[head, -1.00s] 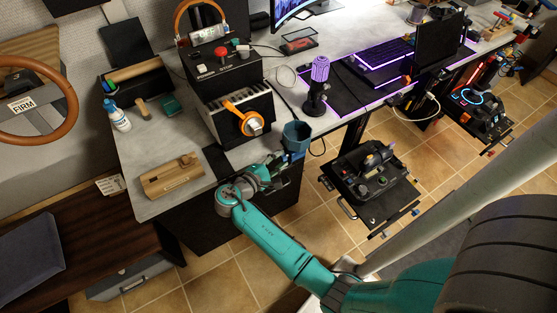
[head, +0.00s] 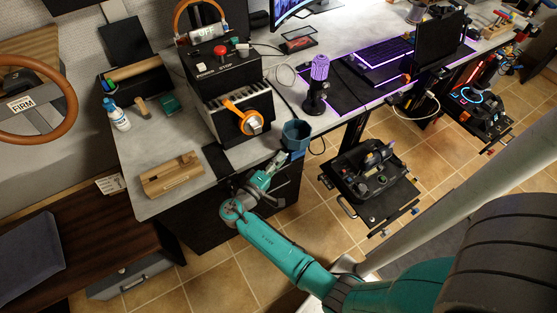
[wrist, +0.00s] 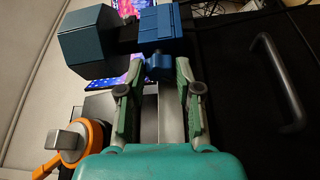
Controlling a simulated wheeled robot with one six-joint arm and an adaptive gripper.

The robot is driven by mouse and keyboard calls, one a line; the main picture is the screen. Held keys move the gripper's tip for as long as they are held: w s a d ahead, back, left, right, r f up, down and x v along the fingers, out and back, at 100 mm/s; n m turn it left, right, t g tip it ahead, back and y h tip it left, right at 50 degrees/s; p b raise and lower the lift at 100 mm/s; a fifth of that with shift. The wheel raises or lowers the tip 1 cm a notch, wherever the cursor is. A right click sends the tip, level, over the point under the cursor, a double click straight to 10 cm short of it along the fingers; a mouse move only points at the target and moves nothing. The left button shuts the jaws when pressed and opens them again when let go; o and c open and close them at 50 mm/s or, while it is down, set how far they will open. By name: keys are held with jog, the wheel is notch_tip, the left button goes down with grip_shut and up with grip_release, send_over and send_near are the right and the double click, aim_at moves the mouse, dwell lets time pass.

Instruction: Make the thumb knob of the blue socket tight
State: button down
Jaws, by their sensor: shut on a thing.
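The blue socket (wrist: 162,28) is a blue block at the top middle of the wrist view. In the head view it sits at the desk's front edge (head: 297,154), just under a dark blue six-sided cup (head: 296,134). The cup also shows in the wrist view (wrist: 88,42), left of the socket. The thumb knob (wrist: 158,66) is a small blue part below the block. My gripper (wrist: 158,73) is shut on the knob, with a green finger on each side. In the head view my gripper (head: 277,162) reaches up to the socket; the knob is too small to make out there.
An orange clamp-like ring with a metal nut (head: 252,122) is on the black box left of the cup. A purple microphone (head: 316,85) stands to the right. A drawer handle (wrist: 280,82) is right of my gripper in the wrist view.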

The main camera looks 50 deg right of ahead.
jog(key=shift+f+m+h, duration=0.15)
jog(key=shift+m+h, duration=0.35)
jog(key=shift+m, duration=0.5)
jog(key=c, duration=0.8)
grip_release()
jog(key=a, duration=0.4)
jog(key=a+f, duration=0.1)
jog(key=a, duration=0.3)
jog(key=s+a, duration=0.1)
jog(key=a, duration=0.3)
jog(key=shift+f, duration=0.25)
